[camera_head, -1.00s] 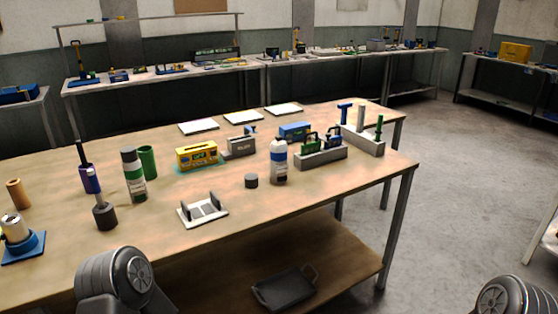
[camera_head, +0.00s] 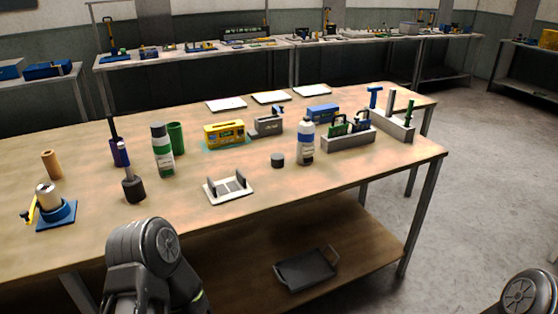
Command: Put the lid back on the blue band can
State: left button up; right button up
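The blue band can (camera_head: 306,143) is a white upright cylinder with a blue band, standing right of the middle of the table. Its top looks pale and carries no dark lid like that of the green band can. A small dark grey round piece (camera_head: 277,160), which looks like the lid, lies on the table just left of the can, apart from it. Neither of my grippers is in view; only upper parts of my two arms show along the bottom edge.
A green band can (camera_head: 163,150) with a dark top stands left. A white stand with two uprights (camera_head: 228,189) lies in front. A grey rack (camera_head: 348,140) with green and blue tools sits close right of the can. The table front near the lid is clear.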

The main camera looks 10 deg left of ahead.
aim_at(306, 133)
jog(key=i+j+z, duration=0.1)
jog(key=i+z, duration=0.3)
jog(key=i+j+z, duration=0.2)
jog(key=i+z, duration=0.25)
jog(key=k, duration=0.1)
